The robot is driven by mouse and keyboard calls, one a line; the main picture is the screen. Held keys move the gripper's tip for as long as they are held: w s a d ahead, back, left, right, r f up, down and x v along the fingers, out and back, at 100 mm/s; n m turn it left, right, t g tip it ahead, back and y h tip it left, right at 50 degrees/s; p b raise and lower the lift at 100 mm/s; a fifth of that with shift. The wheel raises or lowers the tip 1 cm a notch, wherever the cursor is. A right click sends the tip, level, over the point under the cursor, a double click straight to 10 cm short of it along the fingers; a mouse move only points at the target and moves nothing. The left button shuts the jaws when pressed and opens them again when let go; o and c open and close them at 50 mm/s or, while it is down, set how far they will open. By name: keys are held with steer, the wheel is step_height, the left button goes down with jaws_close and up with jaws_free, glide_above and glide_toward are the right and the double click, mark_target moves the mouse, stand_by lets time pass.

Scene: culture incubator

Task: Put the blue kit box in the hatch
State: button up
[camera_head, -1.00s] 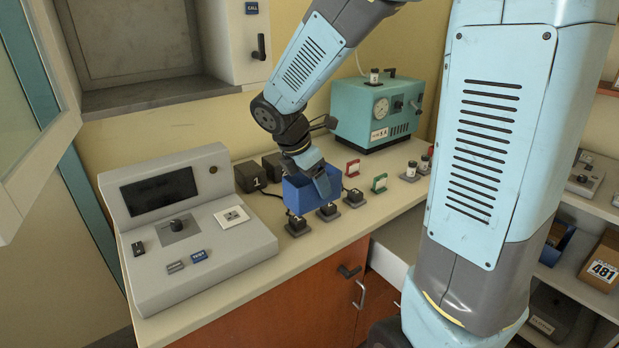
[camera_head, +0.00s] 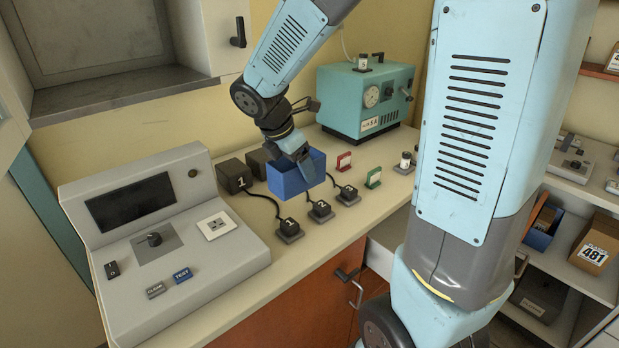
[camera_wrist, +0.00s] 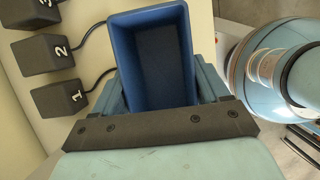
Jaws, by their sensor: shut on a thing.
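The blue kit box (camera_head: 286,181) is open-topped and looks empty inside. My gripper (camera_head: 300,160) is shut on it, above the counter behind the numbered plugs. In the wrist view the box (camera_wrist: 122,45) sits upright between the two fingers of my gripper (camera_wrist: 157,90). Whether its underside touches the counter cannot be told. The hatch (camera_head: 95,45) is a grey recess in the wall at the upper left, with a dark sill (camera_head: 125,98). Its front is open, and its top is cut off by the frame. The box is outside it, lower and to the right.
A console (camera_head: 180,240) stands on the counter below the hatch. Numbered black plugs (camera_head: 290,228) with cables sit in front of the box. A teal machine (camera_head: 365,100) stands behind it, to the right. Red (camera_head: 344,161) and green (camera_head: 374,178) handles stand nearby. The hatch floor looks clear.

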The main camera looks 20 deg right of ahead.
steer(key=w+f, duration=0.3)
steer(key=w, duration=0.1)
steer(key=w+f, duration=0.3)
steer(key=w, duration=0.2)
steer(key=w+a+f, duration=0.1)
steer(key=w+f, duration=0.2)
steer(key=w, duration=0.1)
steer(key=shift+w+f, duration=0.5)
steer(key=shift+f, duration=0.15)
step_height(320, 180, down, 3)
steer(key=shift+r, duration=0.1)
steer(key=o, duration=1.1)
